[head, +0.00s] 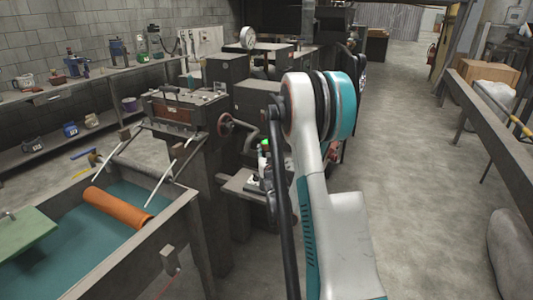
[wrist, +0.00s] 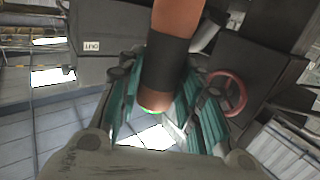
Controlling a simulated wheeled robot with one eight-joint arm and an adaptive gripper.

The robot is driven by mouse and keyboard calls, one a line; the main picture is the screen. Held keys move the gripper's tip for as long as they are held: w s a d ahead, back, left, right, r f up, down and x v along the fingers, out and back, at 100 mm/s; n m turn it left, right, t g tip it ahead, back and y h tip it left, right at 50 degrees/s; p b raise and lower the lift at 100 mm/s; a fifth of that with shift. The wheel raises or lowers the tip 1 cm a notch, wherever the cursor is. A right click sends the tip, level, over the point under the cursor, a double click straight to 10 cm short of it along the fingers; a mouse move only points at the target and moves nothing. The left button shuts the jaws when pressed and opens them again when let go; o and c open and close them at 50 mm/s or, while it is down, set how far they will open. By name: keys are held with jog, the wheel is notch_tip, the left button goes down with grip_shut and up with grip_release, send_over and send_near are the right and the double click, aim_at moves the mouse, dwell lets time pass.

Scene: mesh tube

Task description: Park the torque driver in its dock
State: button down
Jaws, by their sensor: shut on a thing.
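In the wrist view, my gripper (wrist: 160,92) has its teal ribbed fingers closed around a thick cylinder, which I take to be the torque driver (wrist: 176,18). The driver has an orange-brown body, a wide black band and a green ring at its near end. Its other end runs out of the top of the picture. I cannot make out the dock for certain in either view.
A grey machine with a handwheel (head: 226,126) stands left of my arm. A teal-lined trough (head: 181,213) with an orange roll (head: 117,209) is at front left. A wall bench (head: 110,72) holds several tools. The aisle floor (head: 405,150) at right is clear.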

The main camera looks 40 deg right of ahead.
jog(key=shift+f+b, duration=1.45)
jog(key=shift+f, duration=0.2)
dwell(1.6)
jog(key=c, duration=1)
grip_release()
jog(key=shift+c, duration=0.2)
jog(key=v, duration=0.7)
jog(key=shift+s+a, duration=0.2)
jog(key=shift+r, duration=0.1)
